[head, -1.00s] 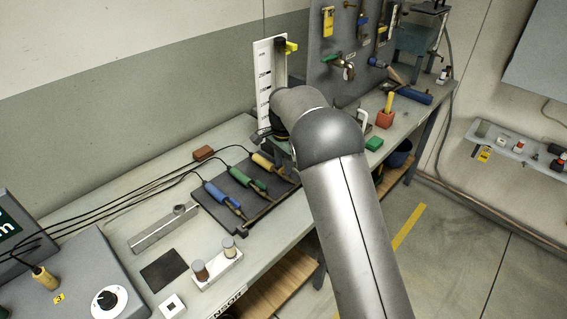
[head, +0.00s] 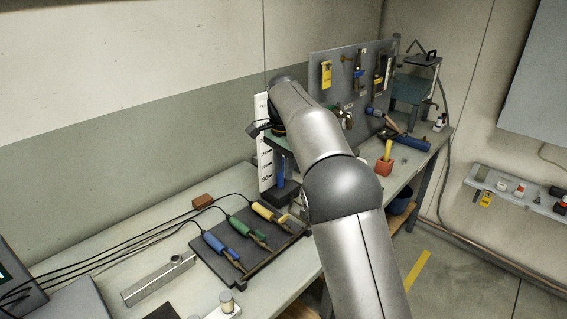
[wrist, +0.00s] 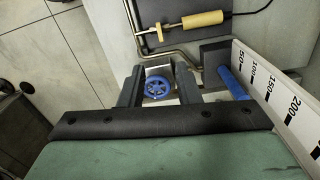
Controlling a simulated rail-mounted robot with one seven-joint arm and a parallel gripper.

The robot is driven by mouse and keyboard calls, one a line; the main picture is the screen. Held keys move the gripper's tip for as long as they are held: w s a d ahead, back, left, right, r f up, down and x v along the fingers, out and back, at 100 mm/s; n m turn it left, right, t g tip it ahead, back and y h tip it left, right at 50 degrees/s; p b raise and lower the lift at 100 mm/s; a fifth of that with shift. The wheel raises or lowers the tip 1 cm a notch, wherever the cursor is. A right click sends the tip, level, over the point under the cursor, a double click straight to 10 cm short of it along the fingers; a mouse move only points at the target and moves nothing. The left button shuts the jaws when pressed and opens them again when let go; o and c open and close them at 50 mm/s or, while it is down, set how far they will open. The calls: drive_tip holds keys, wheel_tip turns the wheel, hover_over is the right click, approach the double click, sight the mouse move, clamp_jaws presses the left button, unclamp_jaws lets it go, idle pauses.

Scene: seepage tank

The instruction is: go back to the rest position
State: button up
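My gripper (wrist: 158,88) shows in the wrist view with its two dark fingers apart and nothing held between them. A blue handwheel (wrist: 157,88) shows in the gap, beyond the fingers; I cannot tell how far below. In the head view my arm reaches up and over the bench to beside the white graduated scale (head: 264,150). My fingers are hidden there behind the arm. The scale also shows in the wrist view (wrist: 275,95), right of the fingers, with a blue upright cylinder (wrist: 232,82) between.
A dark rack (head: 235,255) with blue, green and yellow-handled probes lies on the bench left of my arm. A grey tool board (head: 340,75) stands behind. The floor at right is clear.

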drive_tip(key=shift+r, duration=0.55)
drive_tip(key=s+d+n, duration=0.4)
drive_tip(key=s+d, duration=0.8)
drive_tip(key=s, duration=0.2)
drive_tip(key=s+d+f+n, duration=0.2)
drive_tip(key=s+f, duration=0.1)
drive_tip(key=s, duration=0.5)
drive_tip(key=s+d+f+n, duration=0.2)
drive_tip(key=s+f, duration=0.1)
drive_tip(key=s, duration=0.5)
drive_tip(key=s+d+f+n, duration=0.1)
drive_tip(key=s+f, duration=0.3)
drive_tip(key=s, duration=0.4)
drive_tip(key=shift+s+d+n+t, duration=0.3)
drive_tip(key=shift+s+d+n, duration=0.1)
drive_tip(key=shift+d, duration=0.45)
